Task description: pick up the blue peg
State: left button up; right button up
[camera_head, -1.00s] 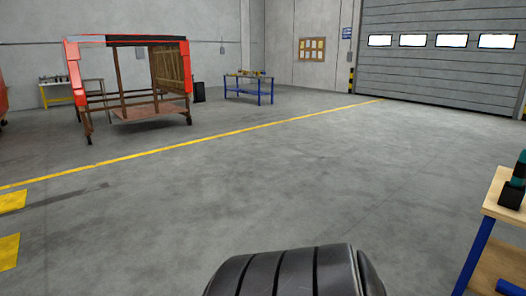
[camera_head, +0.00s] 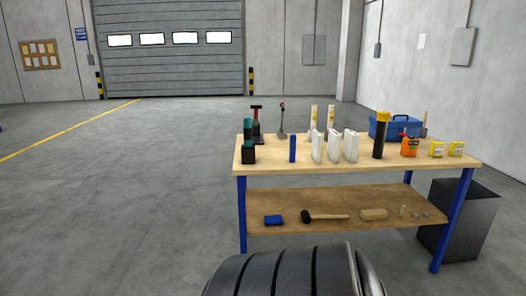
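A slim blue peg (camera_head: 293,148) stands upright near the front edge of the workbench top (camera_head: 272,161), left of several white upright boxes. No gripper shows in the head view, so their state is hidden. A dark ribbed rounded part, which I take to be mine, fills the bottom middle of the view. The bench is some distance ahead and a little to the right.
A black and teal item (camera_head: 248,142) stands left of the peg. Black tube with yellow cap (camera_head: 380,134), orange container (camera_head: 409,147) and blue toolbox (camera_head: 396,126) are to the right. A mallet (camera_head: 325,216) lies on the lower shelf. Floor left of the bench is clear.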

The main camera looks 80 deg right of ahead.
aim_at(291, 150)
jog(key=z, duration=2.9)
jog(key=i+u, duration=0.1)
jog(key=u, duration=0.65)
jog(key=i+l+u, duration=0.35)
jog(key=l+u, duration=0.15)
jog(key=l, duration=0.2)
jog(key=i+l+u, duration=0.2)
jog(key=l, duration=0.2)
jog(key=l+u, duration=0.25)
jog(key=l, duration=0.15)
jog(key=i+l+u, duration=0.1)
jog(key=l+u, duration=0.15)
jog(key=l, duration=0.25)
